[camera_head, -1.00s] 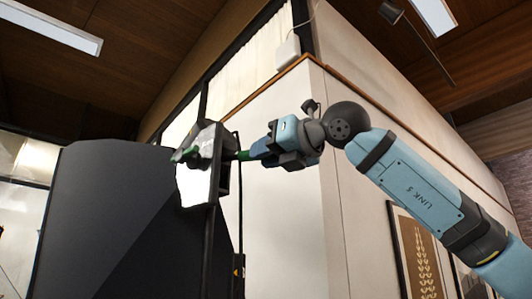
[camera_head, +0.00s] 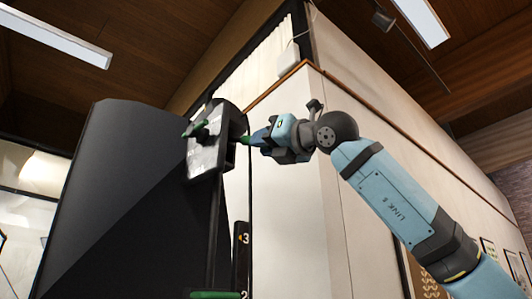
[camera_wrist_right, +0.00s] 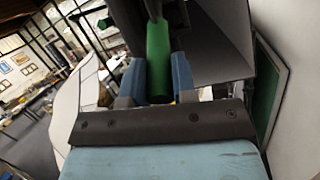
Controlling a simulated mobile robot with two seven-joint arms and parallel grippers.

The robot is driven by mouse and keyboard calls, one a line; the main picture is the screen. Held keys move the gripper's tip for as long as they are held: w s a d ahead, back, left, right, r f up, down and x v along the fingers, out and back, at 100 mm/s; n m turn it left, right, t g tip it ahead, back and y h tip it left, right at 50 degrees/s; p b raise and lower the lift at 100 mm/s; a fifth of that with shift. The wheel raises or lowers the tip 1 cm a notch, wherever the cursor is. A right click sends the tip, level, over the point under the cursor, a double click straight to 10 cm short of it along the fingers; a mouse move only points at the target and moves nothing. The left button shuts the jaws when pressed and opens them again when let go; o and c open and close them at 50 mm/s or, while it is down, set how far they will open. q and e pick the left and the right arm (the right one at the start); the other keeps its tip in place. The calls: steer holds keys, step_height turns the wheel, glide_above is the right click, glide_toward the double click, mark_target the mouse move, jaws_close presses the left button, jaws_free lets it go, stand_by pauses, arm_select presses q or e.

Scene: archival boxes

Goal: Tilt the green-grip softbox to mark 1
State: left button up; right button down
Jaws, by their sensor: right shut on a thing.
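The softbox (camera_head: 205,150) is a dark tilted head with a pale grey front, on a thin dark stand left of centre in the head view. My right gripper (camera_head: 250,141) is shut on this grip, reaching in from the right. In the right wrist view the green grip (camera_wrist_right: 158,60) stands between the two blue fingers (camera_wrist_right: 158,88). Yellow-marked figures, a 3 (camera_head: 244,238) and part of a 2, show on a dark post below. Mark 1 is not visible. My left gripper is not in view.
A large dark curved panel (camera_head: 125,200) stands left of and behind the softbox. A pale wall (camera_head: 290,210) is behind my right gripper. A green-edged board (camera_wrist_right: 275,90) shows at the right of the wrist view, and tables (camera_wrist_right: 40,90) lie far left.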

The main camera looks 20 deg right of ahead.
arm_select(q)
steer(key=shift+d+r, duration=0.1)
arm_select(e)
steer(key=shift+f, duration=0.1)
steer(key=c, duration=0.9)
jaws_free()
steer(key=shift+s+d+f, duration=0.1)
steer(key=shift+s+d, duration=0.05)
steer(key=shift+s, duration=0.05)
arm_select(q)
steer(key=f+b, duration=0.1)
steer(key=b, duration=0.2)
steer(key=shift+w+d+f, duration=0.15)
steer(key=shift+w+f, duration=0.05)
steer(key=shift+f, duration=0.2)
arm_select(e)
steer(key=v, duration=1.3)
steer(key=shift+s, duration=0.1)
